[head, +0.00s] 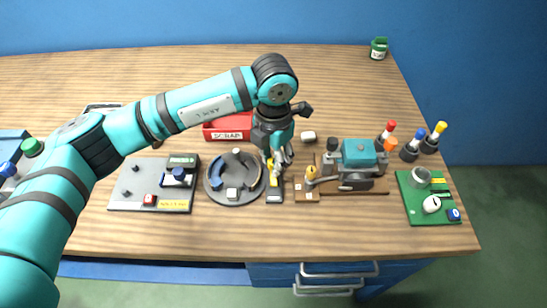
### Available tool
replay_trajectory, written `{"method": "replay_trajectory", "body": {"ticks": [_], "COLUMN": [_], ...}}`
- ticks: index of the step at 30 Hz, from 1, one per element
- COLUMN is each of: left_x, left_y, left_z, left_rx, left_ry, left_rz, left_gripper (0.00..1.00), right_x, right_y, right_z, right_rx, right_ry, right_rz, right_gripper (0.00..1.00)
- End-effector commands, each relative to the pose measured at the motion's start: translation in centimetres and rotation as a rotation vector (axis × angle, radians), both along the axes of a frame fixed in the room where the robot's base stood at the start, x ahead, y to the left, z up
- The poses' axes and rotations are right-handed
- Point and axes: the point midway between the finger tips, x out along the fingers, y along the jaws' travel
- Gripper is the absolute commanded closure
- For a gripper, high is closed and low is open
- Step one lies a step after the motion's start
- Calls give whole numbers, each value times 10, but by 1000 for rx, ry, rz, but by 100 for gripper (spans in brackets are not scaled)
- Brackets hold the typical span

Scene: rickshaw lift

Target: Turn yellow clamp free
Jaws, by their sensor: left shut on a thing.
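My left gripper (278,162) reaches down from above to a narrow dark base (274,196) near the middle of the table. A yellow part (273,183), which looks like the yellow clamp, shows on this base right below the fingers. The gripper is shut on the yellow clamp, and its fingers hide the upper part of it. The clamp's exact turn angle cannot be made out. My right gripper is not in view.
A round grey tray (234,198) stands close on the left. A teal machine (358,160) with a yellow-orange handle (311,173) stands close on the right. A red scrap box (228,130) lies behind. A green board (428,205) is at the right edge. The back table is mostly clear.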

Motion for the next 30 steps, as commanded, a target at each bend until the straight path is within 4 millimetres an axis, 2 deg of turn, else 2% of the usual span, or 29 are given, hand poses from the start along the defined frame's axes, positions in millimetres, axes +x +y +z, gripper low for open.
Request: {"method": "replay_trajectory", "body": {"ticks": [1, 2, 6, 7, 17, 20, 30], "left_x": [1, 1, 1, 1, 1, 1, 1], "left_y": [0, 0, 0, 0, 0, 0, -1], "left_z": [1, 1, 1, 1, 6, 19, 90], "left_rx": [-2, -2, -1, -1, -1, -1, -1], "left_ry": [-4, -4, -3, -3, -3, -4, -6], "left_rz": [2, 2, 1, 1, 0, -1, -1], "left_gripper": [100, 71, 53, 51, 51, 51, 51], "right_x": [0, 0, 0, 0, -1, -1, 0], "right_y": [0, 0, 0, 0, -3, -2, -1], "right_z": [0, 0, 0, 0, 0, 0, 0], "right_rx": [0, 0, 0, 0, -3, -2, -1], "right_ry": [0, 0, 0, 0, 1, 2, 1], "right_rz": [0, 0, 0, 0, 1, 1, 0], "right_gripper": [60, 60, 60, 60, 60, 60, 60]}}
